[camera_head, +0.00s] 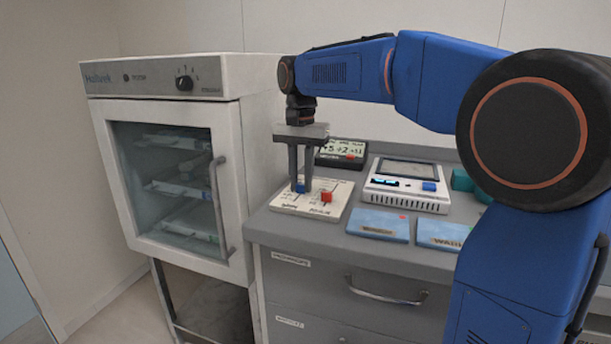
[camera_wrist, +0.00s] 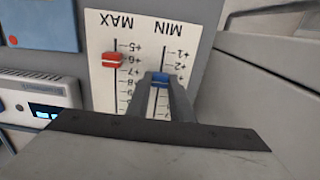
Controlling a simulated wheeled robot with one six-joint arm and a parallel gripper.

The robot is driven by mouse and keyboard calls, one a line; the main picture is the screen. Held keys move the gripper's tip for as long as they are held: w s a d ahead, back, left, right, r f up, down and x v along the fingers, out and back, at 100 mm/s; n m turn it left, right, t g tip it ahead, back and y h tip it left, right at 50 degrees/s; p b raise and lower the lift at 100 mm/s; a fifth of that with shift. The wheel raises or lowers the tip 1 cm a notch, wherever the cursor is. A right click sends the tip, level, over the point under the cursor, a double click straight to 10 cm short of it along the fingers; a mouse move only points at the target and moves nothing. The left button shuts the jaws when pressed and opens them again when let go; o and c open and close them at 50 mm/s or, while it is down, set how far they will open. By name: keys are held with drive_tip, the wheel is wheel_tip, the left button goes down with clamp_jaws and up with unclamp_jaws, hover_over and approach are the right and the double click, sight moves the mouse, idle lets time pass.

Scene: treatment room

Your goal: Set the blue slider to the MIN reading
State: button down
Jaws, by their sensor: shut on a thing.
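A white slider panel (camera_head: 343,194) lies on the grey counter. In the wrist view the panel (camera_wrist: 138,45) appears upside down, with columns marked MAX and MIN. The blue slider (camera_wrist: 160,77) is in the MIN column, below the +2 mark in that picture; the fingers hide the exact mark beside it. The red slider (camera_wrist: 112,59) is in the MAX column near +6. My gripper (camera_head: 301,187) points down over the panel, its fingers shut on the blue slider. A dark display (camera_head: 342,152) behind the panel shows figures, perhaps +5, +2 and a third unclear one.
A white device (camera_head: 405,187) with a screen stands right of the panel. Two blue booklets (camera_head: 378,225) lie in front of it. A white glass-door cabinet (camera_head: 170,170) stands close on the left. A teal object (camera_head: 462,181) is partly behind my arm.

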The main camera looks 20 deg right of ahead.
drive_tip(key=shift+s+a, duration=0.7)
drive_tip(key=shift+s, duration=0.2)
drive_tip(key=c, duration=1.6)
unclamp_jaws()
drive_tip(key=shift+o, duration=0.2)
wheel_tip(320, 180, up, 17)
drive_tip(key=shift+r, duration=0.2)
drive_tip(key=shift+s, duration=0.1)
